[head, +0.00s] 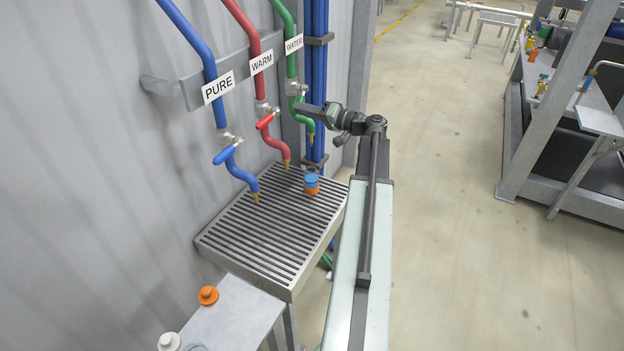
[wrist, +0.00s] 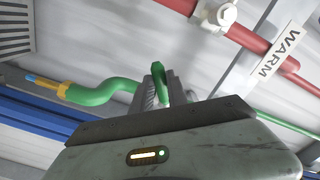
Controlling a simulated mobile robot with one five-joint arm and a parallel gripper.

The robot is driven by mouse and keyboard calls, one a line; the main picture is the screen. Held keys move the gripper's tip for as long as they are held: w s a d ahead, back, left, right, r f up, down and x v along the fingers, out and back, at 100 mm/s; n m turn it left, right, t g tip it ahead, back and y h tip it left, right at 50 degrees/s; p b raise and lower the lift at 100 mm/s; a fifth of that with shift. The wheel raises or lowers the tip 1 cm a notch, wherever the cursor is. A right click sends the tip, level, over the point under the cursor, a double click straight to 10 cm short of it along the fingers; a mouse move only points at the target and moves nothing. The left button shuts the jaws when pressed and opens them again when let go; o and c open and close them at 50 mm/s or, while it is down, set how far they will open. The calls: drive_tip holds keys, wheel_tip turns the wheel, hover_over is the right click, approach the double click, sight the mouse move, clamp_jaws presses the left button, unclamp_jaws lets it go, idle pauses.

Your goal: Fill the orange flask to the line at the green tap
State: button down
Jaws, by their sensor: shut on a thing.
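The orange flask (head: 312,189) stands upright on the slatted drip tray, below the green tap's brass nozzle (head: 311,139). Its upper part looks blue, its base orange; I cannot make out a fill line. The green tap (head: 291,68) carries the label WATER. My gripper (head: 304,107) is at this tap, shut on its green lever (wrist: 161,82), which shows between the fingers in the wrist view. There a blue strip (wrist: 42,81) with orange edges lies beyond the brass nozzle (wrist: 63,90); I cannot tell whether it is running water or the flask.
The blue PURE tap (head: 229,153) and red WARM tap (head: 268,121) hang to the left over the drip tray (head: 225,238). A small grey table (head: 235,315) in front bears an orange piece (head: 208,295) and a white piece (head: 168,341).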

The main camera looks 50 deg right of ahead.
drive_tip(key=shift+a+r+m, duration=0.2)
drive_tip(key=shift+r+m, duration=0.15)
drive_tip(key=shift+m, duration=0.35)
drive_tip(key=r+m+p, duration=0.1)
drive_tip(key=m, duration=0.1)
drive_tip(key=r+m+p, duration=0.1)
drive_tip(key=m, duration=0.1)
drive_tip(key=shift+s+a+r, duration=0.15)
drive_tip(key=shift+a+r, duration=0.05)
drive_tip(key=shift+a, duration=0.2)
drive_tip(key=shift+r+m+p, duration=0.7)
drive_tip(key=shift+m+p, duration=0.1)
drive_tip(key=shift+p, duration=0.15)
drive_tip(key=shift+f, duration=0.15)
